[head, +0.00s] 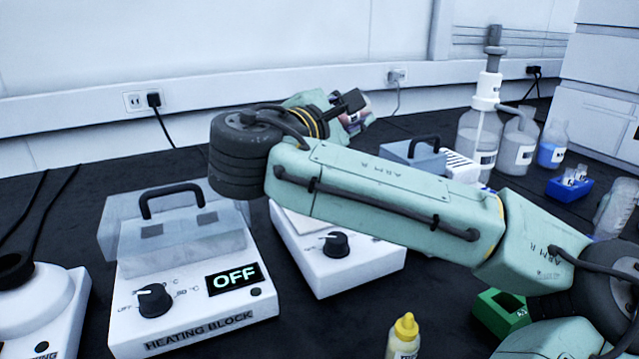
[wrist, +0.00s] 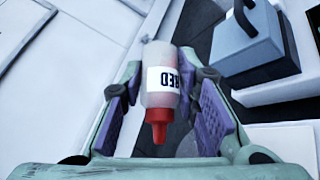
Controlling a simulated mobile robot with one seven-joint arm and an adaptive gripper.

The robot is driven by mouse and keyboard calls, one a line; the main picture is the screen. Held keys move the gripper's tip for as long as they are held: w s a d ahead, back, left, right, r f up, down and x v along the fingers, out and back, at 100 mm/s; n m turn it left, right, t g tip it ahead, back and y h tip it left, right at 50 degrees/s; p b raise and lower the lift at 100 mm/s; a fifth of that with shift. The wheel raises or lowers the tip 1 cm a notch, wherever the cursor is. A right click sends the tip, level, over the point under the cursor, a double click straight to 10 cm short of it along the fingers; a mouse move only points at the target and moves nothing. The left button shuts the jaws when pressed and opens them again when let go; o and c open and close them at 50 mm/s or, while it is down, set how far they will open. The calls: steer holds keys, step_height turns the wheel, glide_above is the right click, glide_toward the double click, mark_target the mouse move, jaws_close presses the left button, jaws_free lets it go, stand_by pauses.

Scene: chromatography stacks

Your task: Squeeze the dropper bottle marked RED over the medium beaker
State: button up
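The dropper bottle marked RED (wrist: 160,85) is a pale, see-through bottle with a red cap and a white label. In the wrist view it sits between the purple pads of my gripper (wrist: 162,88), held near the fingertips, its cap toward the bottom of the picture and its label upside down. In the head view my gripper (head: 350,108) is raised above the back of the bench, and only a small part of the bottle shows there. Clear beaker-like glassware (head: 613,208) stands at the right edge; I cannot tell whether it is the medium beaker.
A heating block (head: 190,290) reading OFF stands front left, beside another white device with a knob (head: 340,262). A yellow-capped bottle (head: 404,340) is at the front. A dispenser bottle (head: 480,130), a blue-liquid flask (head: 552,148) and a blue rack (head: 568,188) stand back right.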

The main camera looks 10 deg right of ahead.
stand_by(1.0)
jaws_close()
stand_by(0.9)
jaws_free()
stand_by(0.8)
